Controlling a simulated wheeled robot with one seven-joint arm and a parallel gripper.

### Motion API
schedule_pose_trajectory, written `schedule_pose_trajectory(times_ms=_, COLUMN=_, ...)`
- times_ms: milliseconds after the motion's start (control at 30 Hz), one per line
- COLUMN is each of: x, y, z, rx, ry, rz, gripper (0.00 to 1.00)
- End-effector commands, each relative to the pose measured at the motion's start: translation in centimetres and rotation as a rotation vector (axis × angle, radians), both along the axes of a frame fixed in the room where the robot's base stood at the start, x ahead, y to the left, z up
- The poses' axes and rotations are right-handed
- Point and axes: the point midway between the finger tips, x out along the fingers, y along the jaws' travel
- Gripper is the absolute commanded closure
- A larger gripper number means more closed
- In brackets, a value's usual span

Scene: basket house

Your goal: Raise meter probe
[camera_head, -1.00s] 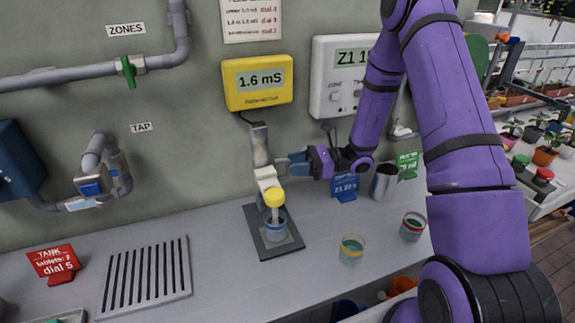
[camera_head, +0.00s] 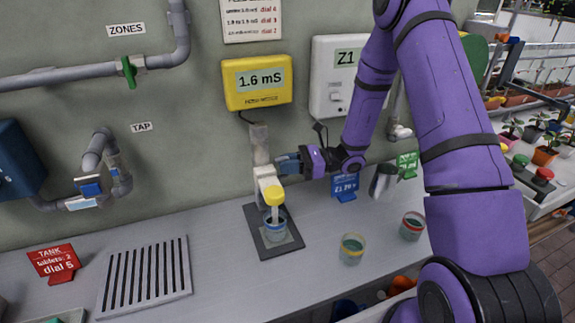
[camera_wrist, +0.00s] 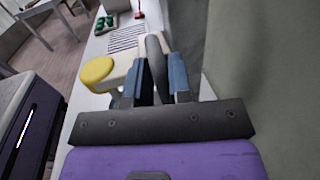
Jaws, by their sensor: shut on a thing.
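The meter probe (camera_head: 272,192) has a white arm with a yellow cap on a grey upright post (camera_head: 260,145). Its lower end reaches down into a blue-rimmed cup (camera_head: 276,234) on a dark base plate (camera_head: 288,250). The yellow cap (camera_wrist: 97,72) also shows left of the fingers in the wrist view. My gripper (camera_head: 281,164) comes from the right, with its blue fingers shut on the probe at the post. In the wrist view a dark grey part lies between the fingers (camera_wrist: 163,80). The yellow meter (camera_head: 258,82) on the wall reads 1.6 mS.
Two more cups, yellow-rimmed (camera_head: 352,248) and red-rimmed (camera_head: 412,226), stand to the right. A metal jug (camera_head: 383,182) and a blue sign (camera_head: 344,186) are behind my wrist. A drain grille (camera_head: 146,275) lies at left. The counter between is clear.

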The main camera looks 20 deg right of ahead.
Motion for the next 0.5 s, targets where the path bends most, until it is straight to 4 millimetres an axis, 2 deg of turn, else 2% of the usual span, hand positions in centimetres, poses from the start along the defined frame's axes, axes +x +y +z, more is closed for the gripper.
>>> schedule_pose_trajectory(times_ms=300, x=0.4, y=-0.3, z=5.4, rx=0.0, ry=-0.009, rz=-0.012, gripper=1.0)
schedule_pose_trajectory(times_ms=500, x=0.4, y=-0.3, z=7.2, rx=0.0, ry=-0.005, rz=-0.013, gripper=1.0)
